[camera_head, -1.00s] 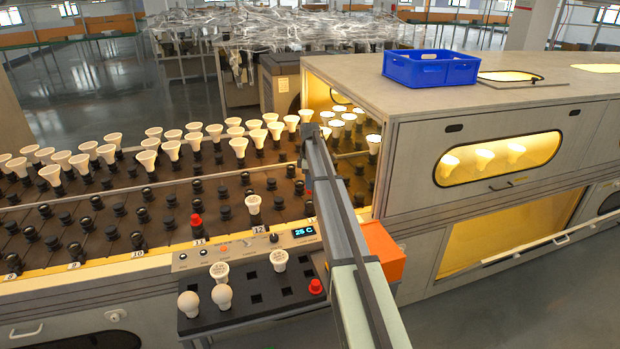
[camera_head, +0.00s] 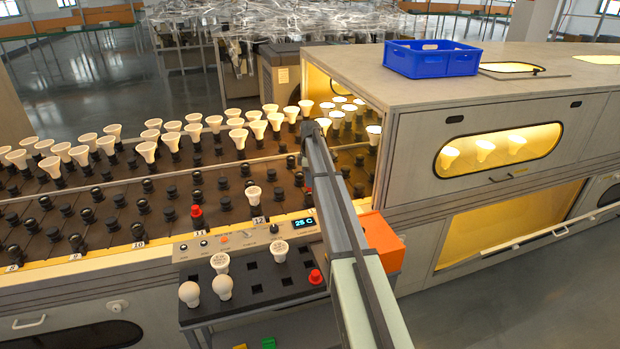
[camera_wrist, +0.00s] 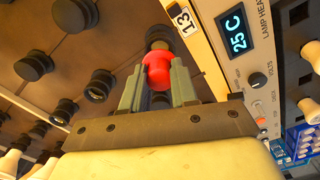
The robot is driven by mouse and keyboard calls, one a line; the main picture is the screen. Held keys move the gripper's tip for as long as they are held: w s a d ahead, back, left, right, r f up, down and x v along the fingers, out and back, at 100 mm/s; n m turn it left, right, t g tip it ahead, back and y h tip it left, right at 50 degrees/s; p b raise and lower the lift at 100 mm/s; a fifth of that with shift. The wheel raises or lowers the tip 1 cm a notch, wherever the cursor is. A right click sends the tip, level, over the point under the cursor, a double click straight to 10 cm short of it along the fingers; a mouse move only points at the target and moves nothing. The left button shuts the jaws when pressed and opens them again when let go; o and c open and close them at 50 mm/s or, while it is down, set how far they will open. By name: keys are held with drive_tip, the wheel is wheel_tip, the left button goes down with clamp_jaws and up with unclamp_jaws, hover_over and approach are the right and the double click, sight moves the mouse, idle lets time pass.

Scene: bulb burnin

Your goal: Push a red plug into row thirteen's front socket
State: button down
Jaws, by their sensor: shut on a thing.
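In the wrist view, my gripper (camera_wrist: 158,88) is shut on a red plug (camera_wrist: 157,68), one finger on each side. The plug is beside the label "13" (camera_wrist: 183,20), and a dark socket (camera_wrist: 158,36) shows just beyond its far end. I cannot tell whether the plug has entered this socket. Another red plug (camera_head: 197,211) stands in the front socket of row 11. A third red plug (camera_head: 316,277) is in the black tray (camera_head: 240,308).
White bulbs fill the back sockets; a lone bulb (camera_head: 253,193) stands near label 12. The control panel (camera_head: 240,238) lies between belt and tray. An orange block (camera_head: 382,240) is right of my arm. The grey oven (camera_head: 400,180) carries a blue crate (camera_head: 432,60).

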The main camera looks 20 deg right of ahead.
drive_tip(key=shift+f, duration=1.75)
drive_tip(key=c, duration=0.8)
unclamp_jaws()
drive_tip(key=shift+r, duration=0.1)
wheel_tip(320, 180, up, 14)
drive_tip(key=shift+f, duration=0.15)
